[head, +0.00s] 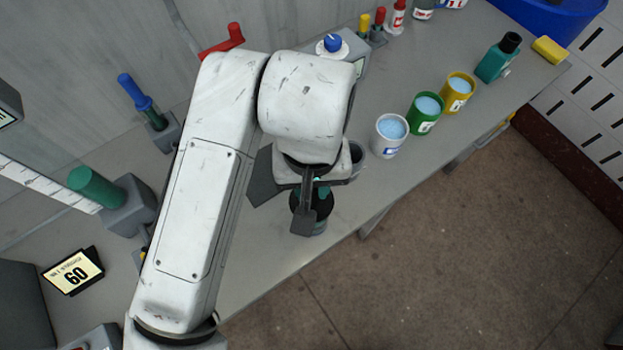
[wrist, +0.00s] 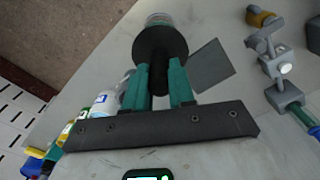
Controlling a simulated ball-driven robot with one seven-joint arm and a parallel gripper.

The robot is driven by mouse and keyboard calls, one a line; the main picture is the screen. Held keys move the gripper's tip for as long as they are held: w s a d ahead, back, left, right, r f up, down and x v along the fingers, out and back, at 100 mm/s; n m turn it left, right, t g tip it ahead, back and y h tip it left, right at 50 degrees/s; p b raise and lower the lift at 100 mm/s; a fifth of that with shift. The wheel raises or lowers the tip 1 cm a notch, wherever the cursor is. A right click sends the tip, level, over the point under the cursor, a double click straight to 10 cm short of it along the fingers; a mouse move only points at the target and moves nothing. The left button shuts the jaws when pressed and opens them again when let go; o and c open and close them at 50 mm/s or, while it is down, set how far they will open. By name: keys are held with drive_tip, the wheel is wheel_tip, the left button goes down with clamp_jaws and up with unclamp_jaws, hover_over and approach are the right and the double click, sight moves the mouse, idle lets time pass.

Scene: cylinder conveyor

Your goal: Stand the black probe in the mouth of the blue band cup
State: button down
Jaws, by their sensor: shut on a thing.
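My gripper (head: 314,188), with teal fingers (wrist: 162,82) in the wrist view, is shut on the shaft of the black probe (wrist: 160,46). The probe's wide round black part shows beyond the fingertips, and in the head view the probe (head: 318,203) is partly covered by the gripper. A grey-green, glassy piece (wrist: 160,18) shows past the black part; I cannot tell whether it belongs to the probe or stands under it. The blue band cup (head: 390,138) is white with a blue mark and light blue contents, upright on the bench to the right of my gripper, apart from it.
A green cup (head: 424,116) and a yellow cup (head: 457,95) stand in a row beyond the blue band cup. A grey cup (head: 356,155) is partly hidden beside my gripper. A teal bottle (head: 496,62) stands farther right. The bench's front edge runs close by the cups.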

drive_tip(key=shift+f, duration=0.5)
drive_tip(key=shift+f, duration=0.1)
idle(0.5)
drive_tip(key=shift+f+b, duration=0.7)
drive_tip(key=shift+f, duration=0.1)
drive_tip(key=shift+f, duration=0.1)
idle(0.6)
drive_tip(key=c, duration=0.9)
unclamp_jaws()
drive_tip(key=shift+o, duration=0.2)
wheel_tip(320, 180, up, 11)
drive_tip(key=shift+f, duration=0.1)
